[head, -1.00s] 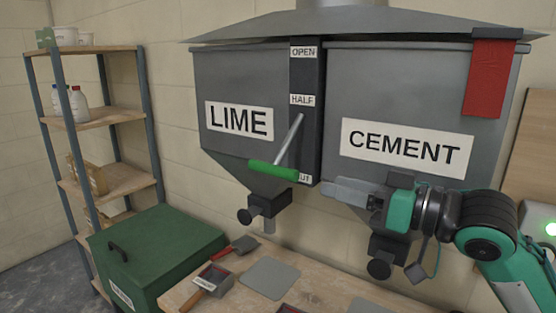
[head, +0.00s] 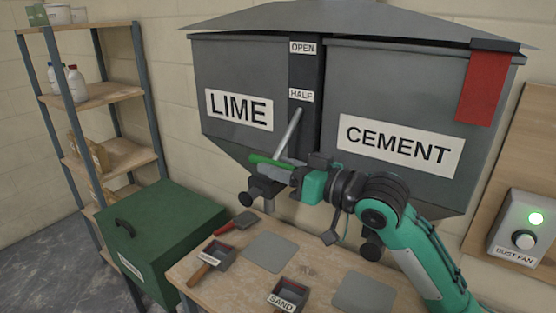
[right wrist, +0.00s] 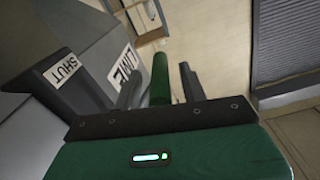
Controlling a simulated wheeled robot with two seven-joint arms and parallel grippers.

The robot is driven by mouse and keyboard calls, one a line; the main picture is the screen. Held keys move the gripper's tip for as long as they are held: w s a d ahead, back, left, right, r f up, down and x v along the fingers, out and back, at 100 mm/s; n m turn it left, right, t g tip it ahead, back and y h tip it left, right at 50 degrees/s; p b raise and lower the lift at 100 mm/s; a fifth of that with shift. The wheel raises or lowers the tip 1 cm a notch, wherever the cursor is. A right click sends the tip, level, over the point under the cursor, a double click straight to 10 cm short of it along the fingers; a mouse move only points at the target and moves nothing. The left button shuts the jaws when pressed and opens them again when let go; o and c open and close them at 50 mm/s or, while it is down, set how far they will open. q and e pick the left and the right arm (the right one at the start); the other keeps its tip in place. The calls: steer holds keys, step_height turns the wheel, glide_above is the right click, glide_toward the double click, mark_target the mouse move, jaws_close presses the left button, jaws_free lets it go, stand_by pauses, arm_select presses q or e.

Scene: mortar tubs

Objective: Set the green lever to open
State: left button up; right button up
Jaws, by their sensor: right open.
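The green lever handle (head: 268,161) sits at the end of a grey rod (head: 288,136), low on the dark scale strip (head: 305,70) between the LIME and CEMENT hoppers. The strip reads OPEN at the top and HALF below it. The SHUT label (right wrist: 63,68) shows in the right wrist view, near the lever's level. My right gripper (head: 264,172) is open at the handle and partly covers it in the head view. In the right wrist view the green handle (right wrist: 160,80) lies between the two open fingers. I cannot tell whether they touch it. My left gripper is not in view.
The LIME hopper (head: 222,75) is behind and left of the gripper, the CEMENT hopper (head: 400,90) to the right. Below is a bench (head: 230,292) with trays and scoops. A green bin (head: 165,225) and shelves (head: 105,95) stand left. A red cloth (head: 482,88) hangs right.

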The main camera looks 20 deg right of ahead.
steer(key=shift+w+a, duration=0.2)
steer(key=shift+w, duration=0.05)
jaws_close()
steer(key=shift+d+r, duration=0.1)
